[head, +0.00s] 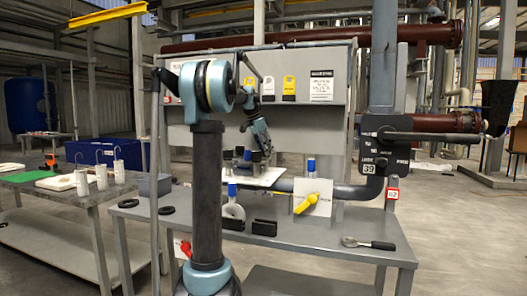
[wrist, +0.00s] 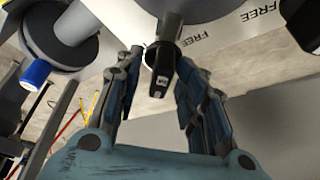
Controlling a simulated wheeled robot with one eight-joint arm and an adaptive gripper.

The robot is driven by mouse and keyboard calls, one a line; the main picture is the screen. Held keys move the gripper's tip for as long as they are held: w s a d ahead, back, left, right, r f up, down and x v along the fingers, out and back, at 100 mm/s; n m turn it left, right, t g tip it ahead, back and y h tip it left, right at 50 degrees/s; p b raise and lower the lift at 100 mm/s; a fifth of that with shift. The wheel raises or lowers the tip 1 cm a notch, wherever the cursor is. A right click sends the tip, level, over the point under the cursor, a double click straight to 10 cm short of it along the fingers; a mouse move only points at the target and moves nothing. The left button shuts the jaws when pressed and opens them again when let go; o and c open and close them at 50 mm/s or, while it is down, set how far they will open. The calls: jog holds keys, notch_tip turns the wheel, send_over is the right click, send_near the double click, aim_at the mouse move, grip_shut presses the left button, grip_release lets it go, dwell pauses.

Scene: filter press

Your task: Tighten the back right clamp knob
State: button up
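In the wrist view a black clamp knob (wrist: 163,62) with a small white mark lies between the fingertips of my gripper (wrist: 158,68). The two fingers are spread, with a gap showing on the left of the knob and a narrower one on the right. A second black knob (wrist: 303,22) is at the upper right edge, beside the word FREE. In the head view my gripper (head: 261,142) points down at the right side of the white press plate (head: 266,181). The knobs there are small and partly hidden by my arm. I cannot tell which knob is the back right one.
A blue-capped part (wrist: 36,73) sits at the left in the wrist view.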

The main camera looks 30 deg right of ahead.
jog(key=shift+r, duration=0.1)
jog(key=v, duration=1.2)
jog(key=shift+w, duration=0.15)
dwell(0.3)
